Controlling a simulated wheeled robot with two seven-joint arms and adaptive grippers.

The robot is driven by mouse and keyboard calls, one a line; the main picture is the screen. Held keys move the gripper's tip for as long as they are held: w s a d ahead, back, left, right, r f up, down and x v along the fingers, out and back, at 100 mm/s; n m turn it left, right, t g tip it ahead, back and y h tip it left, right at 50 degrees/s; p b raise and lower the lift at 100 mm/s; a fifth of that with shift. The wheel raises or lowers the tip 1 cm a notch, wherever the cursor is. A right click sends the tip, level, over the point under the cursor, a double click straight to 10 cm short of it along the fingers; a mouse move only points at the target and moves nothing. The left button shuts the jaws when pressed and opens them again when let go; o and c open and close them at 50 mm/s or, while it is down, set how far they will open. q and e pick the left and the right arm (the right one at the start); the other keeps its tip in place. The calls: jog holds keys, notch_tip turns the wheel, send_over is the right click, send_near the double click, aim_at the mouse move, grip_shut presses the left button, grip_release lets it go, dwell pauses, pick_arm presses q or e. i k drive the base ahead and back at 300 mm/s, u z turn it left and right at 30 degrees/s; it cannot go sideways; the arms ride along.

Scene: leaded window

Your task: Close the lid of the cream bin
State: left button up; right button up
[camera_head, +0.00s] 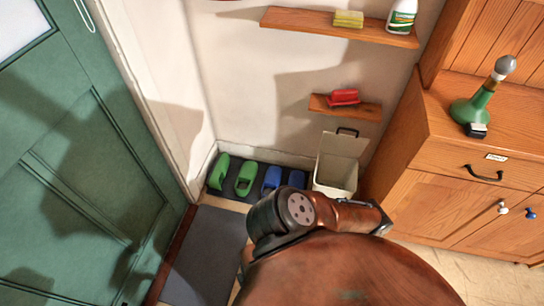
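The cream bin (337,177) stands on the floor against the back wall, left of the wooden cabinet. Its lid (345,144) is raised and leans back by the wall, with a dark handle (347,132) at its top edge. The inside of the bin shows. Its lower front is partly hidden behind my own body parts at the bottom centre. Neither of my grippers can be made out in this view.
A wooden cabinet (420,190) stands close on the bin's right. Green clogs (246,179) and blue clogs (272,180) sit on a dark mat to its left. A low shelf (362,111) with a red brush (344,97) is above the bin. A green door (70,160) is at left.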

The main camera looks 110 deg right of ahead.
aim_at(345, 145)
jog(key=z, duration=2.45)
jog(key=i, duration=1.15)
jog(key=z, duration=1.75)
